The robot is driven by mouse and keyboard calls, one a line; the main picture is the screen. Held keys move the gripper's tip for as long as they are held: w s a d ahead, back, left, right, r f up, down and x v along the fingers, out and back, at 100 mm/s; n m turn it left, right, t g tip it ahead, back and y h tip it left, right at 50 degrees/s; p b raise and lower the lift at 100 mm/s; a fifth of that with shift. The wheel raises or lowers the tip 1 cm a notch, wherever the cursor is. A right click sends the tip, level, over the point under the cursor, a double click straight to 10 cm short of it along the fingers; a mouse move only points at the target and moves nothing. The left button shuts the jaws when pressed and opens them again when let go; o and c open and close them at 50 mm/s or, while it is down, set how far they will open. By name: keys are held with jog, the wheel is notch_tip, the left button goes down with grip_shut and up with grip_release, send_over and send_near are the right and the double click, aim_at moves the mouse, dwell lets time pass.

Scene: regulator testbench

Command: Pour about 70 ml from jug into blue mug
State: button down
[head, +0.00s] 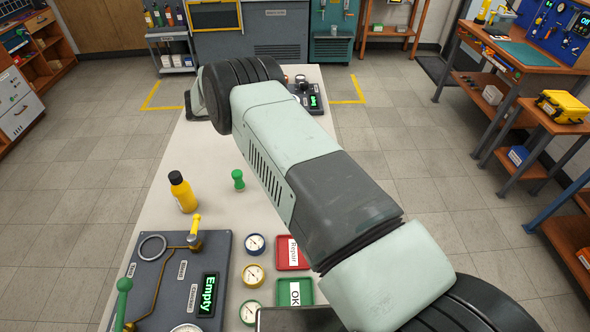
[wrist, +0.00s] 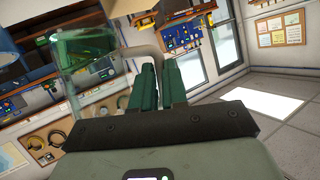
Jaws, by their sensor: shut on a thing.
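In the wrist view my gripper (wrist: 158,72) has its two green fingers close together on the pale handle (wrist: 150,52) of the jug. The jug (wrist: 68,85) is clear glass and stands out to the left of the fingers. Room shapes and dark and green patches show through it. I cannot make out its liquid level, and its tilt is hard to judge. In the head view my arm reaches across the bench, and my gripper and the jug are out of sight.
On the bench (head: 225,165) stand a yellow bottle (head: 182,192) and a small green piece (head: 238,180). A valve panel (head: 165,285) reading "Empty", several gauges (head: 253,274), a red tray (head: 292,266) and a green tray (head: 315,292) are near the front. The bench's middle left is mostly clear.

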jog(key=shift+w+a+f+n+g, duration=0.1)
jog(key=shift+w+n+g, duration=0.5)
jog(key=shift+n, duration=0.3)
jog(key=shift+w, duration=0.1)
dwell(1.6)
